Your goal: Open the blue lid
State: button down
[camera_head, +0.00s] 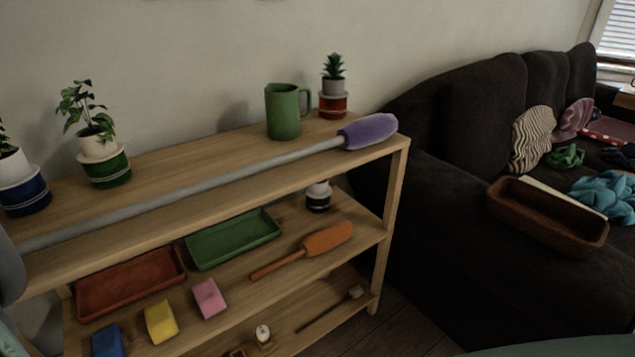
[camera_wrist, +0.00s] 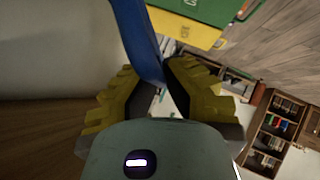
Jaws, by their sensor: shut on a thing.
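The blue lid (camera_wrist: 138,40) shows in the wrist view as a narrow curved blue strip, seen nearly edge-on and running from the top edge down between my fingers. My gripper (camera_wrist: 157,78) has yellow, ridged fingers and is shut on the lower end of the blue strip. The exact contact is partly hidden by the fingers. What the lid belongs to is not clear in this view. The head view shows neither the lid nor my gripper.
Yellow (camera_wrist: 187,28) and green (camera_wrist: 208,9) box-like things stand close beside the lid. The head view shows a wooden shelf (camera_head: 170,155) with plants, a green jug (camera_head: 283,112) and trays, and a dark sofa (camera_head: 440,190) to its right.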

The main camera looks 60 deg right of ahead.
jog(key=shift+m+g, duration=0.4)
jog(key=shift+w+d+r+b, duration=0.15)
jog(key=shift+w+d+r, duration=0.15)
jog(key=shift+w, duration=0.25)
jog(key=shift+w+d+r+b, duration=0.15)
jog(key=shift+w+d+r, duration=0.15)
jog(key=shift+w, duration=0.25)
jog(key=shift+w+d+r+b, duration=0.2)
jog(key=shift+w+r, duration=0.1)
jog(key=shift+w, duration=0.25)
jog(key=c, duration=1.1)
grip_release()
jog(key=shift+r, duration=0.1)
jog(key=shift+c, duration=0.2)
jog(key=shift+o, duration=0.6)
jog(key=shift+a+r, duration=0.15)
jog(key=shift+r, duration=0.1)
jog(key=shift+s+d+r, duration=0.25)
jog(key=shift+d+r, duration=0.05)
jog(key=shift+r, duration=0.15)
jog(key=v, duration=1)
jog(key=shift+s+d, duration=0.2)
jog(key=shift+d, duration=0.25)
